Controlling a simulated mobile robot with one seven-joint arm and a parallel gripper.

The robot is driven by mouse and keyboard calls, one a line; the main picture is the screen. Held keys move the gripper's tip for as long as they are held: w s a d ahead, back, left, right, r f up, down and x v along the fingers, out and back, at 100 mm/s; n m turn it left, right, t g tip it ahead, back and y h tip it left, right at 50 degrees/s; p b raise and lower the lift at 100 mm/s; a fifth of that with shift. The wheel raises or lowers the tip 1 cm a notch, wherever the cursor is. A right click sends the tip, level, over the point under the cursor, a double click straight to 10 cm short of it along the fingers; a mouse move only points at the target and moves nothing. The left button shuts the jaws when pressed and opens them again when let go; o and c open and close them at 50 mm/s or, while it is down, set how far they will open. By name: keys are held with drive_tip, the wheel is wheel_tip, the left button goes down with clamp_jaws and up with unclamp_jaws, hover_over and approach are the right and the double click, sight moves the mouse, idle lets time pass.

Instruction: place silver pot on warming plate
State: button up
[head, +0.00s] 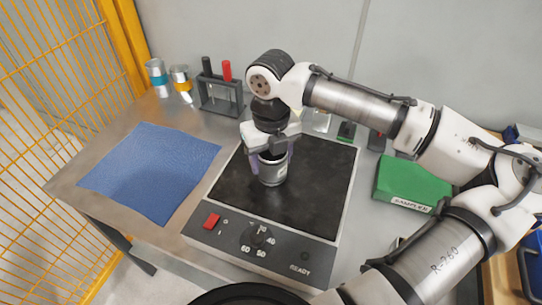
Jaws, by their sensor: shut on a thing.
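The silver pot (272,174) is in the middle of the head view, over the black top of the warming plate (310,185). My gripper (270,160) is shut on the pot from above, with a finger on each side of it. The pot looks upright. I cannot tell whether its base touches the plate or hangs just above it. The plate's front panel has a red switch and a dial. The pot's upper part is partly hidden by my gripper.
A blue mat (150,170) lies to the left of the plate. A green box (408,182) is at the right. A yellow mesh fence (45,130) borders the left.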

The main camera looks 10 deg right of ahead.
drive_tip(key=o, duration=1.1)
drive_tip(key=shift+c, duration=0.2)
wheel_tip(320, 180, up, 12)
drive_tip(key=shift+r, duration=0.1)
